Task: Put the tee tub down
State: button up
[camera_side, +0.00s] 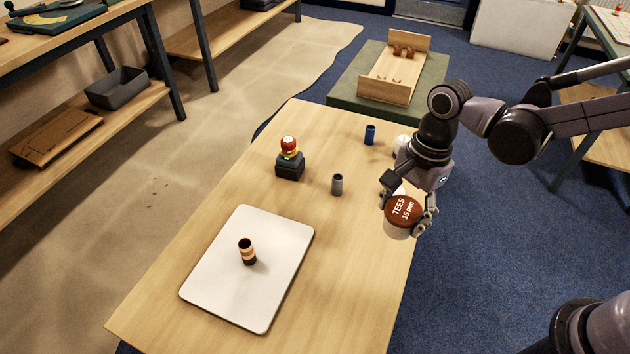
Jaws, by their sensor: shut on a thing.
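The tee tub (403,211) is a round tub with a brown lid lettered "TEES 15 mm" and a pale side. My gripper (410,207) is shut on it, with fingers on either side of the tub. The tub is at the right edge of the wooden table (222,191), lid facing up towards the camera. I cannot tell whether its base touches the table or hangs above it. The lower side of the tub is partly hidden by its lid and the fingers.
A white board (286,254) bears a small banded cylinder (246,251). A dark block with a red-topped light (289,160), a grey cylinder (337,184) and a blue cylinder (370,134) stand farther back. A pale object (401,144) is partly hidden behind my arm. The table's middle is clear.

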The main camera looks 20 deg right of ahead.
jog(key=w+d+n, duration=0.1)
jog(key=w+d, duration=0.4)
jog(key=d, duration=0.6)
jog(key=a+f, duration=0.2)
jog(key=a, duration=0.1)
jog(key=w+a+f, duration=0.1)
jog(key=a+f, duration=0.1)
jog(key=a, duration=0.2)
jog(key=w+a+f, duration=0.1)
jog(key=a+f, duration=0.1)
jog(key=a, duration=0.1)
jog(key=shift+a+f, duration=0.4)
jog(key=shift+f, duration=2.05)
jog(key=shift+f, duration=0.15)
jog(key=o, duration=1.6)
